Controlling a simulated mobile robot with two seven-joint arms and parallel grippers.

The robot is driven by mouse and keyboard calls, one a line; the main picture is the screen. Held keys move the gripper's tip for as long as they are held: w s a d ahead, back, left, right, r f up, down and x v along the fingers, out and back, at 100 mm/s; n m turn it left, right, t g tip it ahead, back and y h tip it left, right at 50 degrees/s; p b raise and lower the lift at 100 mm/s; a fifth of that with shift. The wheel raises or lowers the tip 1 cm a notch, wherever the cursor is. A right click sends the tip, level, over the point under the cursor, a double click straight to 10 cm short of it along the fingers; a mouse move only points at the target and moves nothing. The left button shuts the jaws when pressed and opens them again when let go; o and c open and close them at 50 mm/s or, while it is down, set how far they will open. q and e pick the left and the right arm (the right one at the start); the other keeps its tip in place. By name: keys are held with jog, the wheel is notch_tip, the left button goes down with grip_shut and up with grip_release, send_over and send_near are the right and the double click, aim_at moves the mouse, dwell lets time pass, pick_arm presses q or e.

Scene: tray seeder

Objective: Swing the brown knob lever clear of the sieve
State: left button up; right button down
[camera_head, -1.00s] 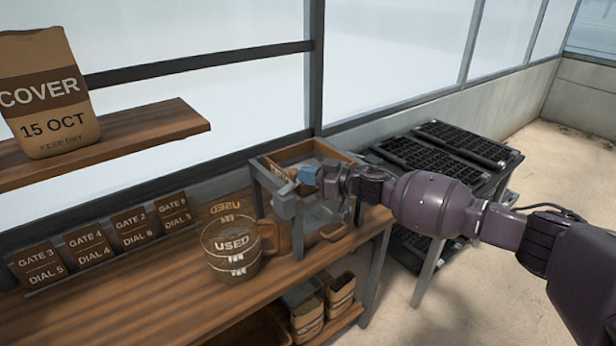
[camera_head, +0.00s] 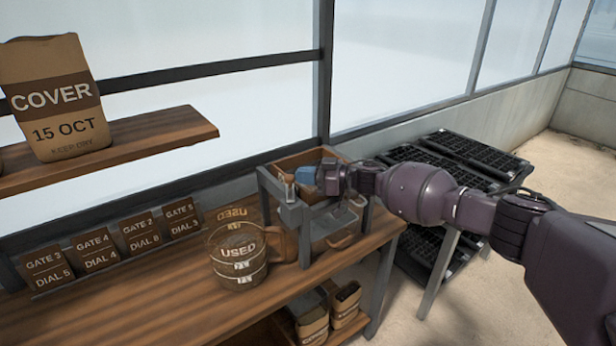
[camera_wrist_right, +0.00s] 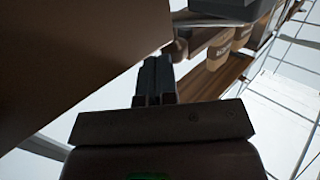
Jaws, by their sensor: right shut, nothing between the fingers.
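The seeder (camera_head: 296,216) is a grey metal stand on the bench, with a wooden box frame (camera_head: 290,160) on top. My right gripper (camera_head: 318,180) is over the seeder's top, with a blue-grey block shape at its tip. In the right wrist view the fingers (camera_wrist_right: 154,78) are together and empty, beside a large brown surface. A small brown rounded part shows just beyond the fingertips; I cannot tell whether it is the knob lever. The sieve cannot be told apart behind my gripper. My left gripper is out of view.
A clear tub marked USED (camera_head: 236,256) stands left of the seeder. Gate and dial cards (camera_head: 97,250) line the back of the bench (camera_head: 190,305). Black trays (camera_head: 440,165) are stacked at right. A COVER bag (camera_head: 57,98) sits on the shelf (camera_head: 150,140).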

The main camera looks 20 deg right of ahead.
jog(key=shift+w+a, duration=0.15)
jog(key=shift+w, duration=0.05)
dwell(0.6)
jog(key=shift+r, duration=0.3)
notch_tip(320, 180, up, 19)
jog(key=shift+r+p, duration=0.2)
jog(key=shift+p, duration=0.2)
